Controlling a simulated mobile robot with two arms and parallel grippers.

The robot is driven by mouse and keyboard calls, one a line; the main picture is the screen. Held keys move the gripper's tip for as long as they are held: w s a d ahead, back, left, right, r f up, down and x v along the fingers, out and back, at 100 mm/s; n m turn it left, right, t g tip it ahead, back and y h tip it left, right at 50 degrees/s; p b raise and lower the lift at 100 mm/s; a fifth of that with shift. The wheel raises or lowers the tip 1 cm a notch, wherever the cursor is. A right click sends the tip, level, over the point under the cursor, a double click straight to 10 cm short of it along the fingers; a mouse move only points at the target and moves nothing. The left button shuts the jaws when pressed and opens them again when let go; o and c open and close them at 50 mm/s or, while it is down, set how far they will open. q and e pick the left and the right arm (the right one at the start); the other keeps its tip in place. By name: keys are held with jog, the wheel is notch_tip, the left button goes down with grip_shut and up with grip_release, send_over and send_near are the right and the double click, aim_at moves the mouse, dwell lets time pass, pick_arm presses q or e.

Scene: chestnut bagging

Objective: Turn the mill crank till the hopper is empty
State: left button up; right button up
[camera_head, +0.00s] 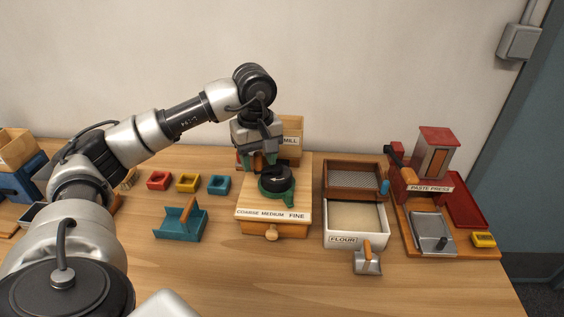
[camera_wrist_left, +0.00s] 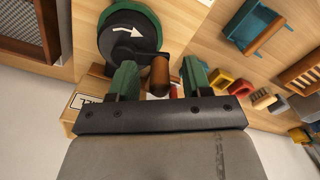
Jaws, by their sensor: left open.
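The mill (camera_head: 272,213) is a wooden box with a "COARSE MEDIUM FINE" label, a front knob and a green-rimmed black crank wheel (camera_head: 276,182) on top. In the left wrist view the wheel (camera_wrist_left: 130,38) bears a white arrow, and the brown wooden crank handle (camera_wrist_left: 160,72) stands at its edge. My left gripper (camera_head: 262,160) is over the back of the mill. Its green fingers are open, one on each side of the handle, with visible gaps. The "MILL" block (camera_head: 292,128) behind is partly hidden by my gripper. I cannot see the hopper's contents. My right gripper is out of view.
Right of the mill are a sieve box (camera_head: 353,178), a flour tray (camera_head: 357,246) with a scoop (camera_head: 367,262), and the paste press (camera_head: 430,188). Left are a teal holder (camera_head: 180,222) and red, yellow and teal small blocks (camera_head: 188,183). The front table is mostly clear.

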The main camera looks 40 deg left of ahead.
pick_arm(q)
notch_tip(320, 180, up, 7)
jog(key=p, duration=0.5)
jog(key=shift+r, duration=0.15)
grip_shut()
dwell(1.5)
